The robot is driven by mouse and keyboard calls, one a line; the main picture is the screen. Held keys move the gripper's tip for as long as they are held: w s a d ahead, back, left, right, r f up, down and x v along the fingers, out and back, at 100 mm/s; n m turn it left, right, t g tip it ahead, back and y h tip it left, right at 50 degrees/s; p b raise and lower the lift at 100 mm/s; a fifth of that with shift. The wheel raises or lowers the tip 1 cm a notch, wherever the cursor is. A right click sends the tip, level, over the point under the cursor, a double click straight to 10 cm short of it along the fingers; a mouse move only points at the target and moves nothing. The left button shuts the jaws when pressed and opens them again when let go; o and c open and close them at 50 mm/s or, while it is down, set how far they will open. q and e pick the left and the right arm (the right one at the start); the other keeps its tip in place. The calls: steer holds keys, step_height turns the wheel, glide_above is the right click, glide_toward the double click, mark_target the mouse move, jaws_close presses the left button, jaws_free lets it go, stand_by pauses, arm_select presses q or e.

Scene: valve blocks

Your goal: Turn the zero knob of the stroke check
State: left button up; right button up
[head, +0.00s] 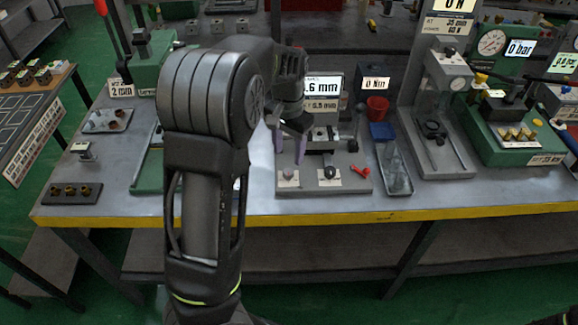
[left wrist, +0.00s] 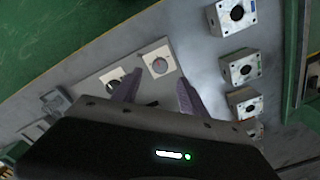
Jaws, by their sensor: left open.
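The stroke check is a grey station (head: 318,186) at the middle of the bench, with a partly hidden ".6 mm" display (head: 322,85). Two small knobs on pale plates sit at its front: a grey-red one (head: 289,175) and a black one (head: 330,172). The labels are too small to tell which is the zero knob. My left gripper (head: 288,150) is open and empty above the grey-red knob. In the left wrist view, this round knob (left wrist: 159,65) shows just beyond the gap between the fingers, with no visible contact. The black knob (left wrist: 113,84) is beside the left finger.
A clear-looking tray (head: 395,170) and a gauge stand (head: 440,172) are further right. Several valve blocks (left wrist: 238,68) show in the left wrist view. My left arm hides part of the bench.

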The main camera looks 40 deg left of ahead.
mark_target(288, 171)
arm_select(q)
step_height(288, 171, down, 7)
steer(key=shift+r, duration=0.1)
steer(key=shift+c, duration=0.3)
jaws_close()
stand_by(0.5)
